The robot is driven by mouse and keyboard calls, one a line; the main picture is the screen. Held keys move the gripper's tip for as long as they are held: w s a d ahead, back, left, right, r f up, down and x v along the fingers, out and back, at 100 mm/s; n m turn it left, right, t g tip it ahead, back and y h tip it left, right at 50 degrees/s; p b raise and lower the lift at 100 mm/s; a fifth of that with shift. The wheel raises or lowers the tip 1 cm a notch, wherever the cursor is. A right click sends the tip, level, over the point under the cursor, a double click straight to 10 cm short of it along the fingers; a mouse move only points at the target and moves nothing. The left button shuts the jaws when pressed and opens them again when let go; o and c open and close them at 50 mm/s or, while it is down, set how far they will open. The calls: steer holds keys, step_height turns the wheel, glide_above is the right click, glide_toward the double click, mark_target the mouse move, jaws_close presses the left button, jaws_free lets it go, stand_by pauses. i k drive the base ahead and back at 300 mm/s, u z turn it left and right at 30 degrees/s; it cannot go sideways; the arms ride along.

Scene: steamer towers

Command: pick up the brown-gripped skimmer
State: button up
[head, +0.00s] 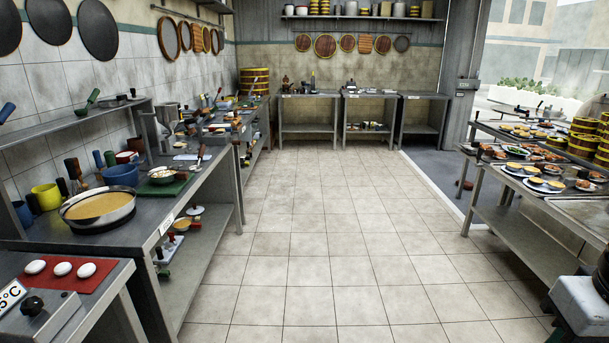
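I cannot make out the brown-gripped skimmer for certain. A tool with a brown handle (201,152) leans up from the left bench, past the green board; its head is too small to tell. Another brown handle (73,168) stands among the pots at the near left of the same bench, and its lower end is hidden. My gripper is not in view.
The left bench (212,176) is crowded with a wide pan (98,208), a blue pot (121,175) and many small tools. Back tables (309,95) and a right table (516,212) carry more items. The tiled floor (330,230) between them is clear.

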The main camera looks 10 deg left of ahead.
mark_target(197, 169)
steer(key=u, duration=0.15)
steer(key=i, duration=2)
steer(key=u, duration=0.55)
steer(key=i, duration=2)
steer(key=u, duration=0.25)
